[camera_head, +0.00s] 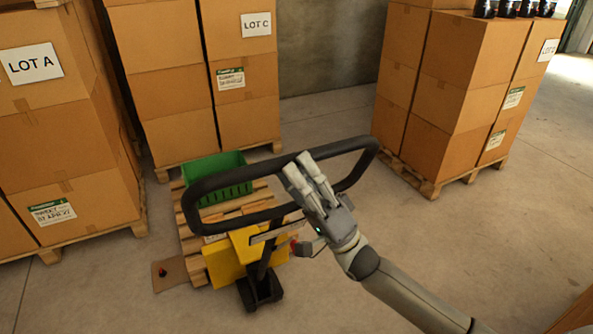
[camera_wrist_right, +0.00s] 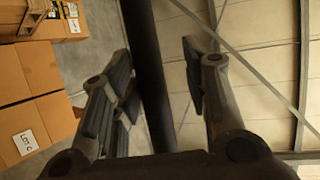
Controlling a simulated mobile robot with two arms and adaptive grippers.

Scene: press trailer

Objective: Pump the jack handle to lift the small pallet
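The jack handle (camera_head: 240,176) is a black loop on a dark post, above the yellow pallet jack (camera_head: 225,263) in the head view. The small wooden pallet (camera_head: 190,244) is behind and under it, low at the floor. My right gripper (camera_head: 304,172) is at the right part of the loop, with its fingers over the far bar. In the right wrist view, the handle bar (camera_wrist_right: 147,70) runs between the fingers, nearer the left one. A gap shows on the right side, so the gripper is open. My left gripper is not in view.
A green crate (camera_head: 216,168) sits on the small pallet. Tall carton stacks stand on pallets at the left (camera_head: 75,150), back (camera_head: 190,70) and right (camera_head: 460,90). A brown piece (camera_head: 170,274) lies on the floor left of the jack.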

